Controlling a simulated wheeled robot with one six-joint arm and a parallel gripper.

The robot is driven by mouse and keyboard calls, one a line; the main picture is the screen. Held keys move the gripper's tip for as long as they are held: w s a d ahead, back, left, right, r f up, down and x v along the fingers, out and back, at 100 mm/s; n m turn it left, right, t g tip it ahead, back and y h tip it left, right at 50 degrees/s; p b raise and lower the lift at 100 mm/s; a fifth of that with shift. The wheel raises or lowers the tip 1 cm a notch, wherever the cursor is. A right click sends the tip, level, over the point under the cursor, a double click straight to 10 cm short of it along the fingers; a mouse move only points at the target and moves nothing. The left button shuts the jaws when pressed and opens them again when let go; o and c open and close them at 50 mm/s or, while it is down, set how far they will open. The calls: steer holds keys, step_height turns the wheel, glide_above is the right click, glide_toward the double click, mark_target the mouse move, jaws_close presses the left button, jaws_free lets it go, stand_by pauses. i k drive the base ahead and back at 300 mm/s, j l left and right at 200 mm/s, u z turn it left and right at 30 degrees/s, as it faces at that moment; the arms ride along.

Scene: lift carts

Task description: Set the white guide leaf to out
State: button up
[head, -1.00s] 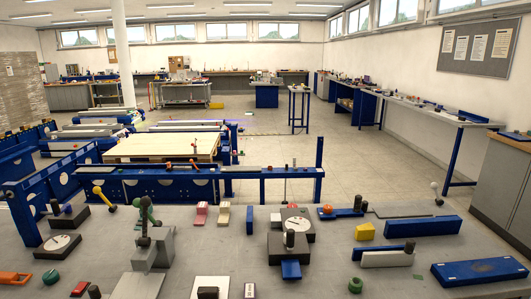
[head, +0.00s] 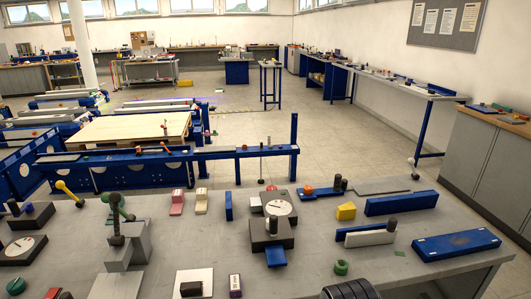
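A white bar (head: 369,239), which looks like the white guide leaf, lies on the right part of the grey bench in the head view. It sits along the front of a thin blue bar (head: 357,231). A black upright knob (head: 391,223) stands at its right end. The white and blue bars look nearly parallel and close together; I cannot tell how the leaf is set. A dark ridged round part, apparently of my arm, shows at the bottom edge. My gripper's fingers are not in view.
A dark dial block (head: 279,206) stands to the left. Bare bench lies in front of the leaf.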

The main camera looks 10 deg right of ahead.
mark_target(387, 236)
steer(key=i+l, duration=0.25)
steer(key=l, duration=0.15)
steer(key=i+l, duration=0.2)
steer(key=l, duration=0.2)
steer(key=i+l+z, duration=0.1)
steer(key=i+l, duration=0.15)
steer(key=l, duration=0.15)
